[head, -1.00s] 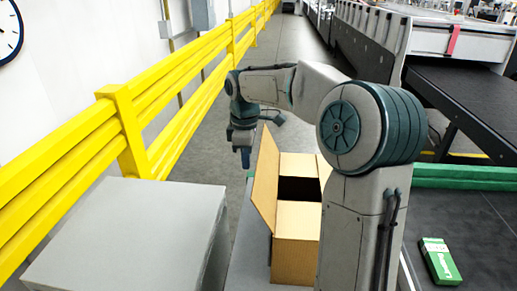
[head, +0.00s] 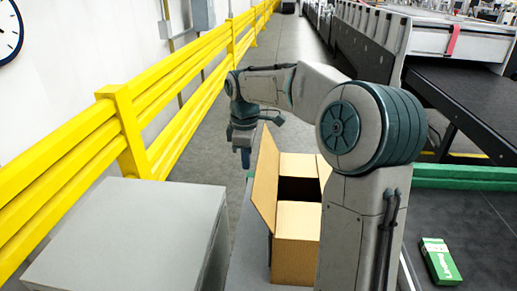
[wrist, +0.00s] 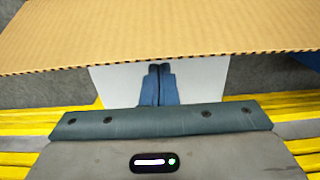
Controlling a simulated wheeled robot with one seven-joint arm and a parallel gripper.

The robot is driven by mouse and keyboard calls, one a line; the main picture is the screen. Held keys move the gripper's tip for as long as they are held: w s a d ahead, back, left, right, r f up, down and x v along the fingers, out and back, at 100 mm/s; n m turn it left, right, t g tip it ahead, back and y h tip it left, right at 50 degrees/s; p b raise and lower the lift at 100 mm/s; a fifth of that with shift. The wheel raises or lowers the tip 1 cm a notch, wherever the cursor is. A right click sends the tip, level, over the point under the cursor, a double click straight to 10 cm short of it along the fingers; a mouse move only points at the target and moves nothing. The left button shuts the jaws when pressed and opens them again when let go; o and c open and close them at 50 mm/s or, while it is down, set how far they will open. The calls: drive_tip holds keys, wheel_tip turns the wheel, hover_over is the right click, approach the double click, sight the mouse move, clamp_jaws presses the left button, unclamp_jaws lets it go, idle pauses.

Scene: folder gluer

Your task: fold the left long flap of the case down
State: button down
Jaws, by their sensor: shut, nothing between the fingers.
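The case (head: 296,255) is an open brown cardboard box in the head view, partly hidden behind my arm. Its left long flap (head: 266,180) stands up, leaning a little outward to the left. The short flaps (head: 297,213) lie folded inward, with a dark gap between them. My gripper (head: 245,160) is shut and empty, pointing down just left of the upright flap near its far end. In the wrist view my shut fingers (wrist: 158,85) show below the edge of a wide cardboard panel (wrist: 160,35), apparently the left flap. Contact cannot be told.
A grey cabinet (head: 130,235) stands at the left front, beside a yellow guard rail (head: 130,130). A green carton (head: 440,261) lies on the dark surface at right. A conveyor machine (head: 440,60) stands at the back right.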

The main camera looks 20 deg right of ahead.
drive_tip(key=shift+d, duration=0.1)
idle(0.3)
hover_over(273, 178)
idle(0.5)
